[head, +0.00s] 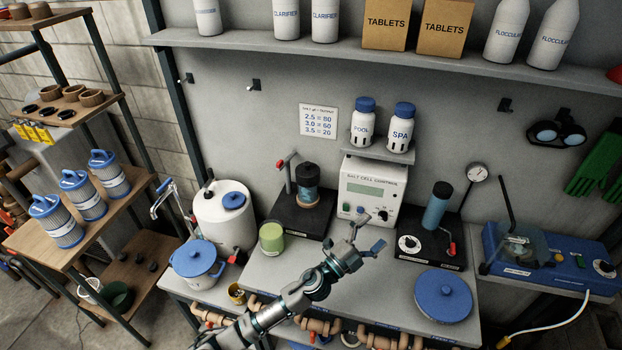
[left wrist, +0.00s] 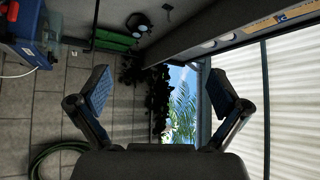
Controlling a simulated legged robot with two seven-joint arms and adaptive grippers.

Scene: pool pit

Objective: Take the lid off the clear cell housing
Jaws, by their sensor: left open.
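A cylinder with a dark lid (head: 306,171) and a see-through bluish body (head: 307,192) stands upright on a black base at the back of the bench; it looks like the clear cell housing. The lid sits on top of it. My left gripper (head: 369,231) is open and empty above the bench, right of and nearer than this cylinder, in front of the control box. In the left wrist view its two fingers (left wrist: 160,92) are spread with nothing between them. That view does not show the housing. My right gripper is not in view.
The salt cell control box (head: 373,190) stands right of the housing. A blue cylinder with a dark cap (head: 437,207) stands on another black base. A green cup (head: 271,238), a white tank (head: 224,215) and a blue round lid (head: 443,296) are nearby. A red-handled valve (head: 287,163) rises beside the housing.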

